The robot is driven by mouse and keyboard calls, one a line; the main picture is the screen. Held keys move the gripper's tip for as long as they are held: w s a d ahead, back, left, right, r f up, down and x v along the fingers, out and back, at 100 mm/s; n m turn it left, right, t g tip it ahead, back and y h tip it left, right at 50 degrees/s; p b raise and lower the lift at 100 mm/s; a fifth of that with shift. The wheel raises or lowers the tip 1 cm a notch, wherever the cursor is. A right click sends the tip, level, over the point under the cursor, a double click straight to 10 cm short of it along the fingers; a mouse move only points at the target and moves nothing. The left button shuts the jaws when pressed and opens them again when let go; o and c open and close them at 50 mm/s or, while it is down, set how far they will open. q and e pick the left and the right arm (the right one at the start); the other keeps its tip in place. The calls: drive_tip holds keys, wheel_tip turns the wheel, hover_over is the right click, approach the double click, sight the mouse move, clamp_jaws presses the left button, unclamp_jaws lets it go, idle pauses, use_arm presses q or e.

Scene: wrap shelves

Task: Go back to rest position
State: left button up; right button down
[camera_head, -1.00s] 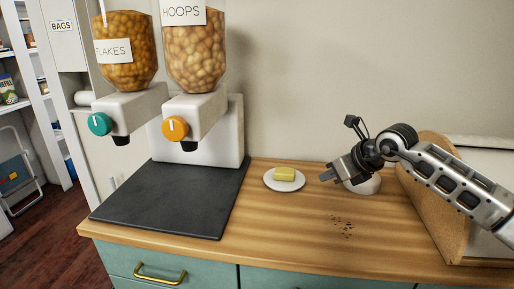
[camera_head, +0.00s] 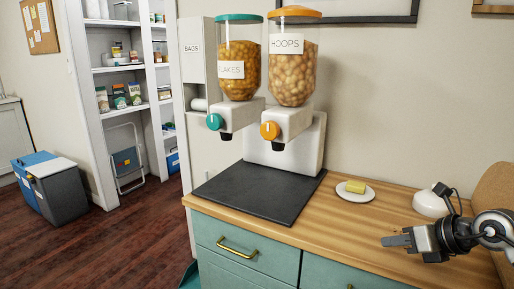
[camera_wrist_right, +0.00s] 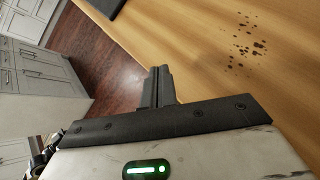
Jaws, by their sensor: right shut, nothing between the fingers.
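My right gripper (camera_head: 388,241) reaches in from the right in the head view, above the front right part of the wooden counter (camera_head: 385,205). In the right wrist view its fingers (camera_wrist_right: 158,85) are together with nothing between them. My left gripper is in neither view.
A plate (camera_head: 352,196) with a yellow block (camera_head: 356,187) and a white rounded object (camera_head: 430,203) stand on the counter. A black mat (camera_head: 258,191) lies under the flakes (camera_head: 240,70) and hoops (camera_head: 292,70) dispensers. Dark crumbs (camera_wrist_right: 246,40) lie on the counter. Open floor (camera_head: 110,240) is at left.

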drive_tip(key=s+a+f+m+t+y, duration=0.1)
drive_tip(key=s+a+m+y, duration=0.15)
drive_tip(key=a, duration=0.25)
drive_tip(key=s+a+m+t+y, duration=0.2)
drive_tip(key=a+m+y, duration=0.1)
drive_tip(key=a+m, duration=0.15)
drive_tip(key=s+a+f+m+t+y, duration=0.1)
drive_tip(key=s+a+m+y, duration=0.15)
drive_tip(key=a, duration=0.35)
drive_tip(key=s+f+m+g+h, duration=0.1)
drive_tip(key=s+f+m+h, duration=0.9)
drive_tip(key=m, duration=1.7)
drive_tip(key=s+f, duration=0.6)
drive_tip(key=f, duration=0.1)
drive_tip(key=shift+s+m+g+h+p, duration=0.3)
drive_tip(key=shift+m+h+p, duration=0.05)
drive_tip(key=shift+h, duration=0.05)
